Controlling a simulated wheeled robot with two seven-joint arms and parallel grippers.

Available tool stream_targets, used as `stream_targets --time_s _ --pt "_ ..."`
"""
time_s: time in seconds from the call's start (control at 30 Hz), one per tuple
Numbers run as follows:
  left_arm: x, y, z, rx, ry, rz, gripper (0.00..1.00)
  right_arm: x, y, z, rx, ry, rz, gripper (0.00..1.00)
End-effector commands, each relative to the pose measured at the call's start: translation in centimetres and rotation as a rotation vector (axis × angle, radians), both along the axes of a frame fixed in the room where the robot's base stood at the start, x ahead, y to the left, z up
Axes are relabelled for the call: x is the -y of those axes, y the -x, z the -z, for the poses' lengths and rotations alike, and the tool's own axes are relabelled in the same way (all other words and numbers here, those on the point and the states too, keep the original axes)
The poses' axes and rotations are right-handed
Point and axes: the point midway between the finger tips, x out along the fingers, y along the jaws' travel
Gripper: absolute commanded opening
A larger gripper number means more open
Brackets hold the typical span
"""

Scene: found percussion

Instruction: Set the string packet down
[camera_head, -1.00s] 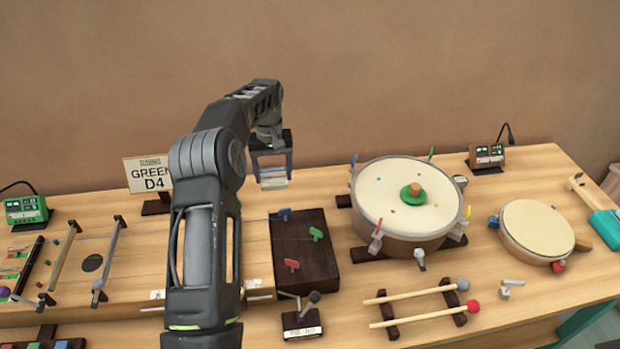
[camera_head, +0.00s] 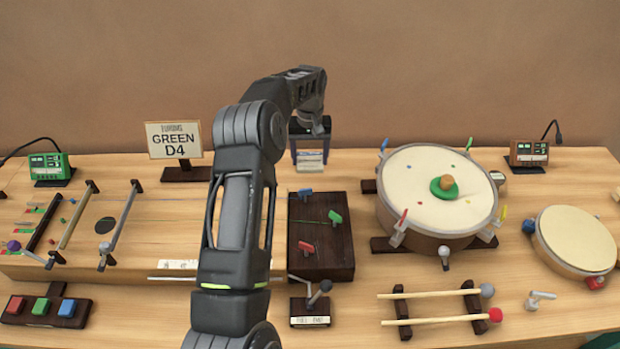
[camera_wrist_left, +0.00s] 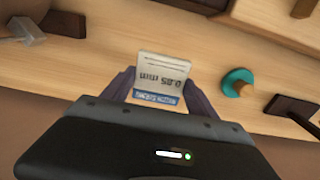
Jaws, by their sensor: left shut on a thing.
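The string packet (camera_head: 310,158) is a small pale card with a blue band. My left gripper (camera_head: 310,140) is shut on it, above the back part of the table, left of the big drum and behind the dark tuning block (camera_head: 325,262). In the left wrist view the packet (camera_wrist_left: 162,72) stands out between the two fingers and shows the print "0.85 mm". I cannot tell whether its lower edge touches the table. My right gripper is not in view.
A sign reading "GREEN D4" (camera_head: 173,139) stands left of my arm. The big drum (camera_head: 420,205) is to the right, with a green-based knob on it. Mallets (camera_head: 430,294) lie on a rack in front. Bare wood (camera_head: 345,170) shows between packet and drum.

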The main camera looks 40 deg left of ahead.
Motion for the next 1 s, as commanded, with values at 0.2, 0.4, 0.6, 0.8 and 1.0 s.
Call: stream_targets --time_s 0.2,0.4,0.6,0.8,1.0 --pt "0.0 0.0 1.4 0.001 0.0 0.0 0.29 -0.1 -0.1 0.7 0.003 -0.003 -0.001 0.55" --pt "0.0 0.0 1.5 0.0 0.0 0.0 0.29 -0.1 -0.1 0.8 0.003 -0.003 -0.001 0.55" --pt "0.0 0.0 4.2 0.0 0.001 -0.001 0.29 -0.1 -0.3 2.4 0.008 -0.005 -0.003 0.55" --pt "0.0 0.0 6.4 0.001 0.0 -0.001 0.29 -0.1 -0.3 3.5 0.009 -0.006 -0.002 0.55" --pt "0.0 0.0 6.3 0.001 -0.001 -0.001 0.29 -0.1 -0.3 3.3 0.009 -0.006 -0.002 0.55"
